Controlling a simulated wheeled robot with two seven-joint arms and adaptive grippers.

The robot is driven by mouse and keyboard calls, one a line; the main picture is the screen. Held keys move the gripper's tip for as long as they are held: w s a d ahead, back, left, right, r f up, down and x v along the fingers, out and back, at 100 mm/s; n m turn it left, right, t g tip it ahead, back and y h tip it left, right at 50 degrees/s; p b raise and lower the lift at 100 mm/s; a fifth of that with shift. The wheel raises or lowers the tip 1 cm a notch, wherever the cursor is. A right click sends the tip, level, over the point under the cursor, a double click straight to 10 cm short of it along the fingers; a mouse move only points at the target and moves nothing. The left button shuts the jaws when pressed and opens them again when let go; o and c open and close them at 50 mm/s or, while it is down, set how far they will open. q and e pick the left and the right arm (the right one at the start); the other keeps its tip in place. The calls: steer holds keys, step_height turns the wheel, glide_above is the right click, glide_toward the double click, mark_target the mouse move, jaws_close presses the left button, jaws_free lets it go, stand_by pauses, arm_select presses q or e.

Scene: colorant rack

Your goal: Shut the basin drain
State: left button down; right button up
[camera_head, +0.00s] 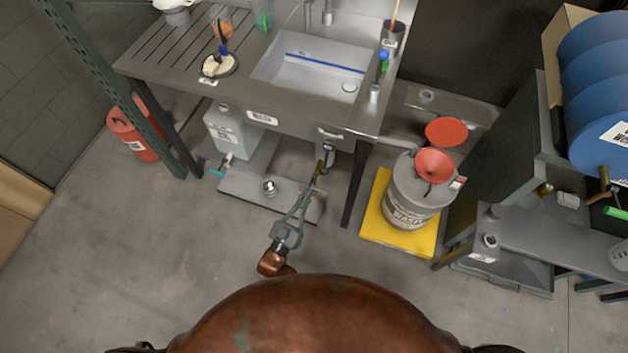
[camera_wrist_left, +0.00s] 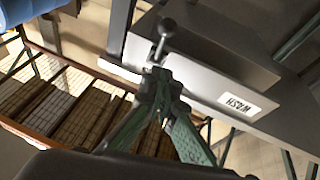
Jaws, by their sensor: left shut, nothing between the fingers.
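The steel basin (camera_head: 290,78) is set into the bench top, with a pale round drain (camera_head: 349,86) in its floor. Beneath its front edge hang a grey fitting (camera_head: 328,148) and a thin brownish piece below it, probably the drain valve. My left gripper (camera_head: 311,186) reaches up from below toward this fitting. In the left wrist view its green fingers (camera_wrist_left: 160,76) converge, shut and empty. A metal lever with a ball end (camera_wrist_left: 167,27) rises just beyond the fingertips. I cannot tell whether they touch it.
A WASH label (camera_wrist_left: 248,106) marks the basin front. A bench leg (camera_head: 356,183) stands right of my gripper, beside a waste drum (camera_head: 405,199) with a red funnel (camera_head: 434,166) on a yellow base (camera_head: 376,222). A white jug (camera_head: 231,130) hangs or stands at left. Floor in front is clear.

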arm_select(q)
steer(key=shift+v, duration=2.15)
arm_select(e)
steer(key=shift+w+r, duration=0.1)
steer(key=shift+r, duration=0.05)
arm_select(q)
steer(key=shift+f, duration=0.15)
